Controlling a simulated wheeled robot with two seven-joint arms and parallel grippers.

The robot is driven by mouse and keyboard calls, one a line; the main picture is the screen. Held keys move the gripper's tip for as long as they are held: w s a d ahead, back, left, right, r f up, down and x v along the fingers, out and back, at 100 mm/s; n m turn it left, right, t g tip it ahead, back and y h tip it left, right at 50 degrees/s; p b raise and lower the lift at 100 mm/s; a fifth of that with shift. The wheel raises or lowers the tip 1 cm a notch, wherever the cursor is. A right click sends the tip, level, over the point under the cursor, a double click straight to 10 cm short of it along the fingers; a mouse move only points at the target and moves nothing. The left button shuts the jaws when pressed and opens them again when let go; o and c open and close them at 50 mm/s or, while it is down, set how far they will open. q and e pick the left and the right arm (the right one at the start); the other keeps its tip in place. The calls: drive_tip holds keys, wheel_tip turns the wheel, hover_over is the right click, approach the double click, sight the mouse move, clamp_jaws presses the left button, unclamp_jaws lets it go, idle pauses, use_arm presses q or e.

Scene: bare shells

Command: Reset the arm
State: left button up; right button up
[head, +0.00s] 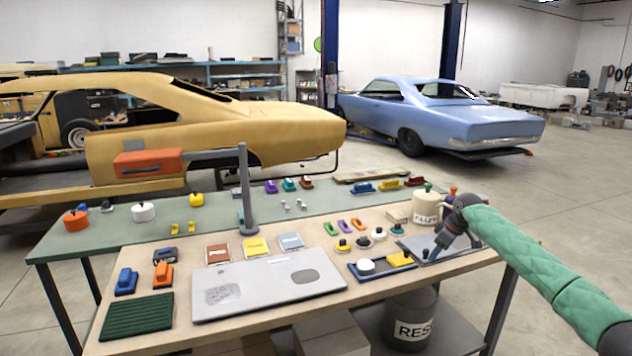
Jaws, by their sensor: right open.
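My right arm (545,265), in a green padded sleeve, comes in from the right edge of the head view. Its dark gripper (440,248) is open and hangs over a grey flat tray (455,254) at the right end of the workbench. I see nothing between the fingers, though they are small here. The gripper is just in front of a cream labelled pot (425,207); whether they touch I cannot tell. My left gripper is not in view.
The wooden bench (390,292) carries a grey panel (270,284), a blue tray (382,269), a green ribbed mat (137,316) and several small blocks and knobs. A grey post (245,190) with an orange box (148,162) rises behind. Floor right of the bench is clear.

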drive_tip(key=w+a+r+m+t+h, duration=0.1)
drive_tip(key=w+a+r+t, duration=0.15)
drive_tip(key=r, duration=0.25)
drive_tip(key=w+a+r+m+t+h, duration=0.2)
drive_tip(key=a+r+t, duration=0.1)
drive_tip(key=r, duration=0.3)
drive_tip(key=s+a+f+m+t, duration=0.1)
drive_tip(key=s+a+f+t, duration=0.1)
drive_tip(key=s+a+f, duration=0.65)
drive_tip(key=s+a+f+m+g, duration=0.1)
drive_tip(key=s+a+f+g, duration=0.15)
drive_tip(key=s+f, duration=1.35)
drive_tip(key=s+a+f+m+g, duration=0.1)
drive_tip(key=s+a+f+m, duration=0.15)
drive_tip(key=s+f, duration=1.4)
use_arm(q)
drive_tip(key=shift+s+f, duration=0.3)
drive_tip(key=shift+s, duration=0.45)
use_arm(e)
drive_tip(key=s+a+f+g, duration=0.1)
drive_tip(key=s+f+g, duration=0.1)
drive_tip(key=s+f, duration=0.5)
drive_tip(key=s+a+f+g, duration=0.1)
drive_tip(key=s+f, duration=0.7)
drive_tip(key=s, duration=0.6)
drive_tip(key=s+a+f+g, duration=0.2)
drive_tip(key=s+f, duration=0.6)
drive_tip(key=s, duration=0.3)
drive_tip(key=shift+g+y, duration=0.3)
drive_tip(key=shift+y, duration=0.1)
